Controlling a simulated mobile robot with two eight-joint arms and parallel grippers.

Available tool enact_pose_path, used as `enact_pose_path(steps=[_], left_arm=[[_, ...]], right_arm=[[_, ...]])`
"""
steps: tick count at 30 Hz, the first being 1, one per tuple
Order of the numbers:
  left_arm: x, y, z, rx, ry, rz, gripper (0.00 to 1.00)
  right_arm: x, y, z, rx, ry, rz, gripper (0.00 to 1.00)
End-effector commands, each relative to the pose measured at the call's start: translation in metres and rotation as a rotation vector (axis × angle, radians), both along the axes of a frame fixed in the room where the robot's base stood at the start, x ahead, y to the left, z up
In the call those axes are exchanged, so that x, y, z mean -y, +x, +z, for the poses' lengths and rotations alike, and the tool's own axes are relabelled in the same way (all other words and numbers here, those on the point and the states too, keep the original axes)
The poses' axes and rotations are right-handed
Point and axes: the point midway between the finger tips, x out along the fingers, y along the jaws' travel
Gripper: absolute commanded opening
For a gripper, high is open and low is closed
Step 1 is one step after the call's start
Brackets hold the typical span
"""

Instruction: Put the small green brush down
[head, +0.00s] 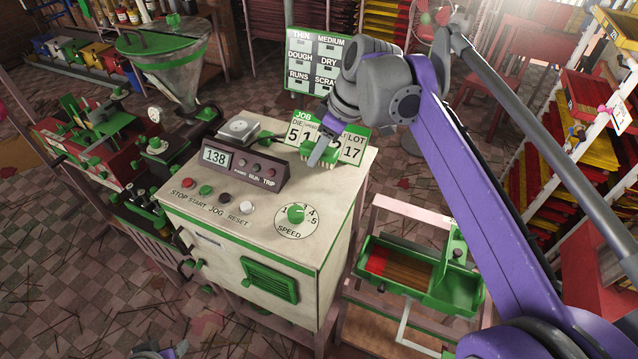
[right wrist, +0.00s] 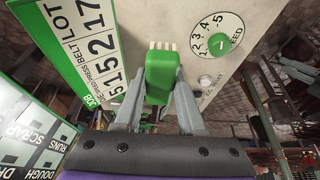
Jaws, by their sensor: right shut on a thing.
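The small green brush (head: 325,153) with pale bristles is over the top of the cream cabinet (head: 325,187), near its back right edge. My right gripper (head: 318,150) is shut on it. In the right wrist view the brush's green body (right wrist: 161,72) sits between the two grey fingers, bristles pointing away from the palm. I cannot tell whether the bristles touch the cabinet top. Only a small grey and purple part of my left arm shows at the bottom edge of the head view.
A green JOB card stand (head: 352,146) is right beside the brush. A counter box (head: 240,167), a speed dial (head: 296,214) and several buttons occupy the cabinet's front. Right of the dial the top is clear. A green tray (head: 415,277) stands lower right.

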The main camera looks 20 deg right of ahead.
Motion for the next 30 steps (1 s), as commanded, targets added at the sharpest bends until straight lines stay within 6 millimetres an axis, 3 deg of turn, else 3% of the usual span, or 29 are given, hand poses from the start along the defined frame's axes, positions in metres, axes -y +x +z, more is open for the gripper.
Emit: enact_pose_path(steps=[3, 15, 30], left_arm=[[0.000, -0.001, -0.003, -0.003, 0.000, 0.000, 0.50], [0.000, -0.002, -0.004, -0.003, 0.000, 0.000, 0.50], [0.000, -0.002, -0.006, -0.005, 0.000, 0.000, 0.50]], right_arm=[[0.000, -0.001, -0.023, -0.001, 0.000, 0.000, 0.00], [0.000, 0.000, -0.073, 0.001, 0.000, 0.000, 0.00], [0.000, -0.001, -0.086, 0.000, 0.000, 0.000, 0.00]])
